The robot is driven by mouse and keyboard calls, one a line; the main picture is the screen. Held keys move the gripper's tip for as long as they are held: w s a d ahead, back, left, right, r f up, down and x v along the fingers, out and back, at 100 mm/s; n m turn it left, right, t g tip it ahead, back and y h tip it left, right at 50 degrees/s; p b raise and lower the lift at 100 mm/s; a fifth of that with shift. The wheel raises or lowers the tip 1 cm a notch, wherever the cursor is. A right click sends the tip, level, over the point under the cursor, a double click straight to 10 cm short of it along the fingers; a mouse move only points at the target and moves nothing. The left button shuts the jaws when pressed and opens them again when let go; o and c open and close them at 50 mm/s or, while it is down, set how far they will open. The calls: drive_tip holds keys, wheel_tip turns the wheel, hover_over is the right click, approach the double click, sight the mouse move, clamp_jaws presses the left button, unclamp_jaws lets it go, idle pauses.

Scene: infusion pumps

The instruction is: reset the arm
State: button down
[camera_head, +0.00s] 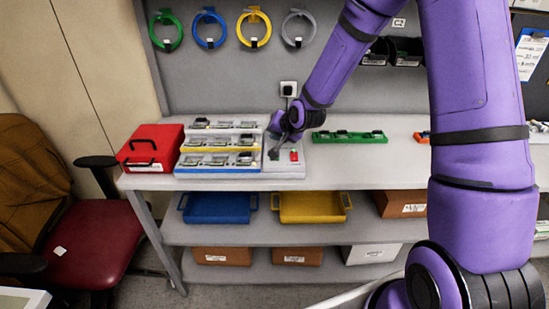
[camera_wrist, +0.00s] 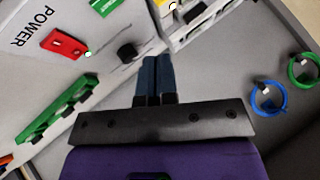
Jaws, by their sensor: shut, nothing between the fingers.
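My purple arm reaches from the right of the head view over the grey workbench (camera_head: 395,170). My gripper (camera_head: 273,154) is just above a light grey panel (camera_head: 287,170) on the bench that carries a red switch (camera_head: 294,155). In the wrist view my gripper (camera_wrist: 155,62) shows its two dark fingers pressed together with nothing between them. The red switch (camera_wrist: 63,44) with the word POWER, a small lit green dot (camera_wrist: 88,54) and a black knob (camera_wrist: 127,52) lie to the left of the fingers. Whether the fingertips touch the panel I cannot tell.
A stepped rack (camera_head: 219,149) of small parts and a red box (camera_head: 150,148) stand left of my gripper. A green strip (camera_head: 349,136) lies to its right. Cable coils (camera_head: 254,29) hang behind. Blue (camera_head: 217,208) and yellow trays (camera_head: 311,207) sit on the shelf below.

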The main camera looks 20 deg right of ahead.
idle(0.4)
drive_tip(key=s+d+r+n+g+h, duration=0.1)
drive_tip(key=s+d+r+n, duration=0.1)
drive_tip(key=s+r, duration=0.6)
drive_tip(key=s+d+r+n+g+h, duration=0.1)
drive_tip(key=s+d+r+h, duration=0.1)
drive_tip(key=s+r, duration=0.7)
drive_tip(key=s+d+r+n, duration=0.1)
drive_tip(key=s+r, duration=0.4)
drive_tip(key=s, duration=0.5)
drive_tip(key=s+d+r+n+g, duration=0.1)
drive_tip(key=s+r, duration=0.3)
drive_tip(key=s, duration=0.6)
drive_tip(key=shift+s+d+r+g, duration=0.15)
drive_tip(key=shift+s+r+g, duration=0.15)
drive_tip(key=shift+r, duration=0.1)
